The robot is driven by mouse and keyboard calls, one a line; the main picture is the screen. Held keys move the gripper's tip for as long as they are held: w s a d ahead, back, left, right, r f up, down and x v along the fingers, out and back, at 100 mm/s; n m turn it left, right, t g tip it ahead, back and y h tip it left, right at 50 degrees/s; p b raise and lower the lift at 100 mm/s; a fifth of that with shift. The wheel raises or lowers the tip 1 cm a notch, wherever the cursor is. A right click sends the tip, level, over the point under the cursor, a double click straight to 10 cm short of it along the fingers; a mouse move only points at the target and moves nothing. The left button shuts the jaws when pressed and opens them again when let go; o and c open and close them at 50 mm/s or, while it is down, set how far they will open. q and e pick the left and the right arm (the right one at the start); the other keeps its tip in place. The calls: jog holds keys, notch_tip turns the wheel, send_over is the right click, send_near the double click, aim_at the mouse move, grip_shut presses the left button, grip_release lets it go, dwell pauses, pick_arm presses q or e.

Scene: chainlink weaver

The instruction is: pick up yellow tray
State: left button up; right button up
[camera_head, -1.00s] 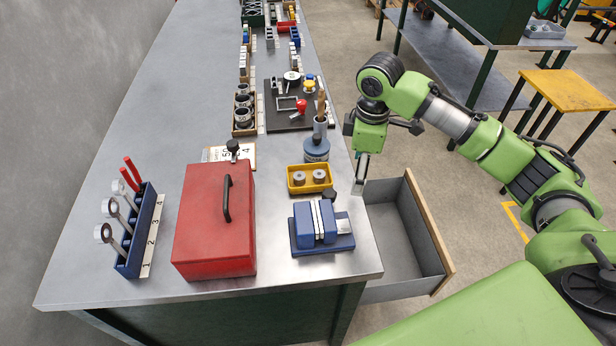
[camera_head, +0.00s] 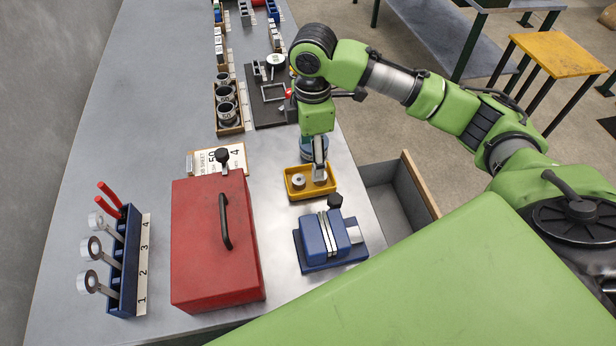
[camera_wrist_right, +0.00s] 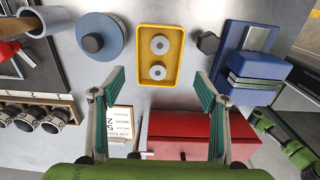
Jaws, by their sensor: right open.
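The yellow tray (camera_head: 294,193) sits on the grey bench, beyond the blue vise and right of the red toolbox. It holds two grey ring-shaped parts; one (camera_head: 298,181) shows clearly in the head view, and the other is mostly hidden by my right gripper. My right gripper (camera_head: 319,176) is over the tray in the head view. In the right wrist view the whole yellow tray (camera_wrist_right: 144,70) shows ahead of the open, empty fingers (camera_wrist_right: 161,85), which are spread wider than the tray. I cannot tell the height of the fingertips above it.
The blue vise (camera_head: 320,243) stands close in front of the tray. The red toolbox (camera_head: 205,245) is to its left. A blue round-based stand (camera_wrist_right: 101,34) is beside the tray. An open drawer (camera_head: 385,195) juts out at the bench's right edge.

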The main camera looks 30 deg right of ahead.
aim_at(310, 183)
notch_tip(310, 183, down, 4)
jog(key=shift+r, duration=0.2)
jog(key=shift+w+f, duration=0.1)
jog(key=shift+f, duration=0.15)
notch_tip(310, 183, down, 4)
jog(key=shift+a+f+p, duration=0.1)
jog(key=shift+a+p, duration=0.05)
jog(key=shift+p, duration=0.7)
jog(key=shift+f, duration=0.4)
pick_arm(q)
jog(key=shift+r, duration=0.95)
pick_arm(e)
jog(key=c, duration=0.9)
